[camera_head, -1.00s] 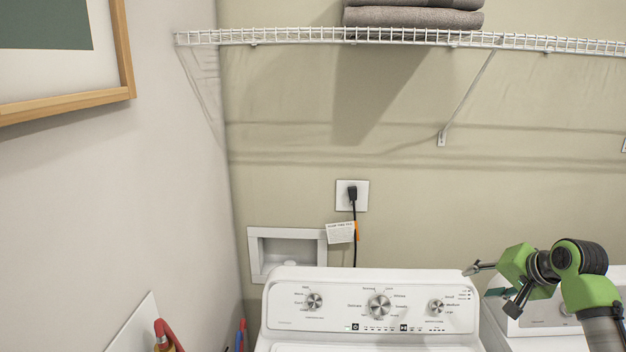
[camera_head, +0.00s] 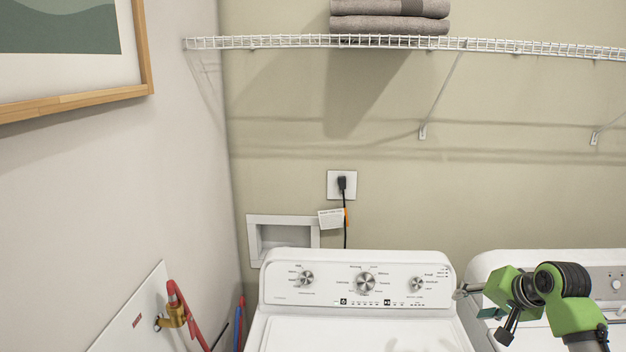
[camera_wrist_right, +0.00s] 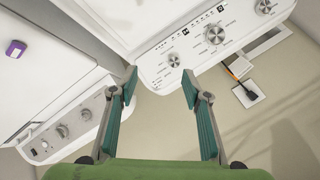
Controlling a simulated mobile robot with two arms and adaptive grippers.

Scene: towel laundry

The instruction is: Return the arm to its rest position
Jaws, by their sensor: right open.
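My right arm, green and black, comes in at the lower right of the head view. My right gripper (camera_head: 470,291) is in front of the gap between the two white machines, at the right end of the washer's control panel (camera_head: 362,281). In the right wrist view its two teal-padded fingers (camera_wrist_right: 158,88) are spread apart with nothing between them. The washer panel with its knobs also shows in that view (camera_wrist_right: 200,48), beyond the fingers. My left gripper is not in view.
A wire shelf (camera_head: 270,42) with folded grey towels (camera_head: 390,17) hangs above. A second white machine (camera_head: 500,262) stands on the right. A wall outlet with a plug (camera_head: 341,185) and a recessed box (camera_head: 282,240) are on the back wall. A purple item (camera_wrist_right: 15,49) shows in the wrist view.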

